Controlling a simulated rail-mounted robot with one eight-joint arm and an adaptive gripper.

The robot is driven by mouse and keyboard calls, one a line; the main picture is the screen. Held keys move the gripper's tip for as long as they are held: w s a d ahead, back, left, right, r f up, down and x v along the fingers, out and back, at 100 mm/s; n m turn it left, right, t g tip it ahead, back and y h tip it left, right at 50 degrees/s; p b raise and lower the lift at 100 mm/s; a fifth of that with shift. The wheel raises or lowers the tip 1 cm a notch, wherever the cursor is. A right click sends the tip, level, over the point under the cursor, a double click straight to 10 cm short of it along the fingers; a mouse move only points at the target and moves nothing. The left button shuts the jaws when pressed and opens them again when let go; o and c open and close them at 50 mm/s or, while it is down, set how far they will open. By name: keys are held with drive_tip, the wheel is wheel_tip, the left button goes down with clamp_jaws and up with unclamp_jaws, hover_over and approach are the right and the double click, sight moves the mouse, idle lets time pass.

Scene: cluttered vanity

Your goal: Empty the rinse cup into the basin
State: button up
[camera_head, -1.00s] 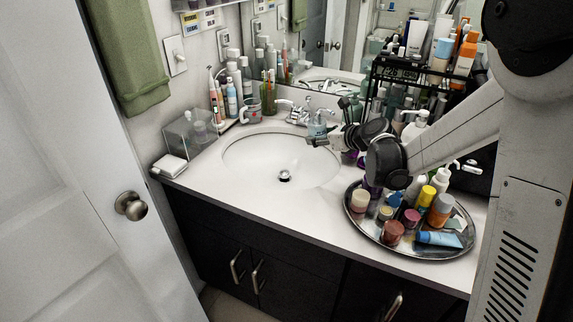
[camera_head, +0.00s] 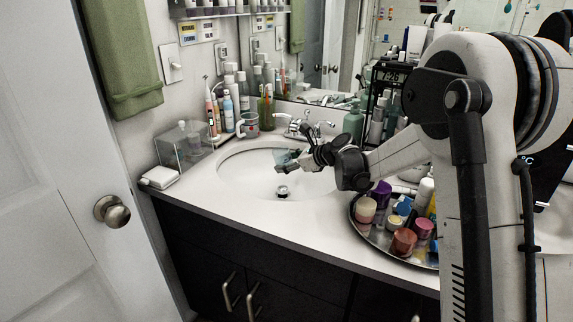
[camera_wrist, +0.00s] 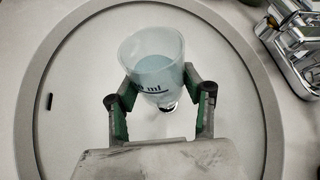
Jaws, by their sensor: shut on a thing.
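The rinse cup (camera_wrist: 152,62) is a translucent, pale blue tumbler with dark "ml" marking. My gripper (camera_wrist: 158,90) is shut on its sides in the wrist view. The cup's wide mouth shows and its inside looks bluish; I cannot tell how much liquid it holds. In the head view the cup (camera_head: 287,157) is small, partly hidden by my gripper (camera_head: 297,163), and hangs over the white basin (camera_head: 245,180). The drain (camera_head: 282,191) is below it in the picture. I cannot tell the cup's exact tilt.
The chrome faucet (camera_head: 305,129) stands behind the basin. Bottles and a glass mug (camera_head: 249,125) stand at the back left, near a clear box (camera_head: 184,146). A round tray (camera_head: 372,232) of jars sits right of the basin. A dark speck (camera_wrist: 49,101) lies in the basin.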

idle(0.5)
drive_tip(key=shift+w+d+r+n+h, duration=0.1)
drive_tip(key=shift+d+r+n+h, duration=0.05)
drive_tip(key=shift+r+n+h, duration=0.2)
drive_tip(key=shift+f, duration=0.1)
drive_tip(key=shift+d+r+n+h+p, duration=0.15)
drive_tip(key=shift+r+n+h+p, duration=0.1)
drive_tip(key=shift+n+h+p, duration=0.15)
idle(0.3)
drive_tip(key=shift+r, duration=0.1)
idle(0.3)
drive_tip(key=shift+w+d+r+n+t+h, duration=0.1)
drive_tip(key=shift+r+n+t+h, duration=0.15)
drive_tip(key=shift+t, duration=0.15)
idle(0.4)
drive_tip(key=shift+d+r+n+h+p, duration=0.1)
drive_tip(key=shift+r+n+h+p, duration=0.2)
drive_tip(key=shift+h+p, duration=0.1)
idle(0.4)
